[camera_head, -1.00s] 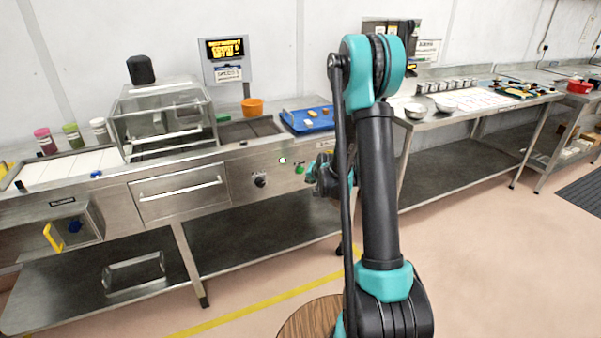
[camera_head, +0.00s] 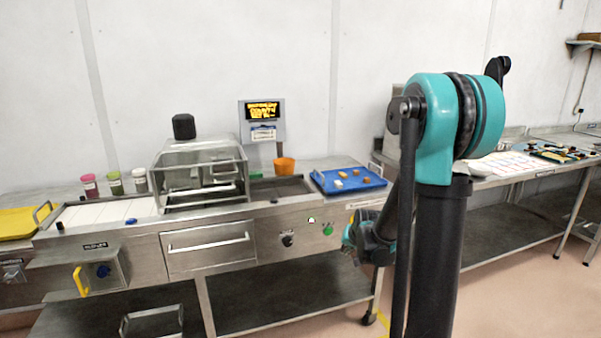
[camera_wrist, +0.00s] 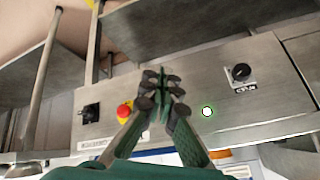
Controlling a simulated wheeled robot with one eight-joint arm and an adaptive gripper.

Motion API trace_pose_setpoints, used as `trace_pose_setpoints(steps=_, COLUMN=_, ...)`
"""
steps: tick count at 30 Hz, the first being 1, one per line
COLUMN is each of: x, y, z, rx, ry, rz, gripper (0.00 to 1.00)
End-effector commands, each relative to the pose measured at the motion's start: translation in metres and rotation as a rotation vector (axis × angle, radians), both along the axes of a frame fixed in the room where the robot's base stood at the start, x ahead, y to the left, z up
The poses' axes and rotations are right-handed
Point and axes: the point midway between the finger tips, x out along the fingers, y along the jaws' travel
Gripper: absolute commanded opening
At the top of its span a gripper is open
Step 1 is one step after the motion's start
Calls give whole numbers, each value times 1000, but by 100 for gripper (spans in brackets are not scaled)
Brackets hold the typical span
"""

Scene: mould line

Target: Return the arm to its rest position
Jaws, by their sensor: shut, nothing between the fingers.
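My arm stands upright at the right of the head view, with its teal elbow high above the bench. My gripper (camera_wrist: 160,85) is shut and empty in the wrist view, its two fingertips together. It faces the front panel (camera_wrist: 225,85) of the steel mould line. In the head view the wrist part of my arm hangs beside the front of the bench, just right of the green button (camera_head: 328,230). The fingers themselves are mostly hidden there. In the wrist view a red emergency button (camera_wrist: 125,112) lies left of the fingers and a black knob (camera_wrist: 241,72) lies right.
The mould line bench (camera_head: 150,245) spans the left and middle. A blue tray (camera_head: 330,187) holding small pieces and an orange cup (camera_head: 284,166) sit on it. A clear-hooded machine (camera_head: 200,180) stands there too. A second table (camera_head: 510,180) is at the right, behind my arm.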

Motion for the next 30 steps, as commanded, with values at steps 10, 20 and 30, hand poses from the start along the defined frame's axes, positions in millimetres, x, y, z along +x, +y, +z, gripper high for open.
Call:
trace_pose_setpoints(steps=10, x=-127, y=-11, z=18, rx=-117, ry=105, rz=100, gripper=0)
trace_pose_setpoints(steps=20, x=-237, y=-22, z=5, rx=-209, ry=202, rz=188, gripper=0)
trace_pose_setpoints(steps=30, x=-270, y=-26, z=-4, rx=-239, ry=236, rz=218, gripper=0)
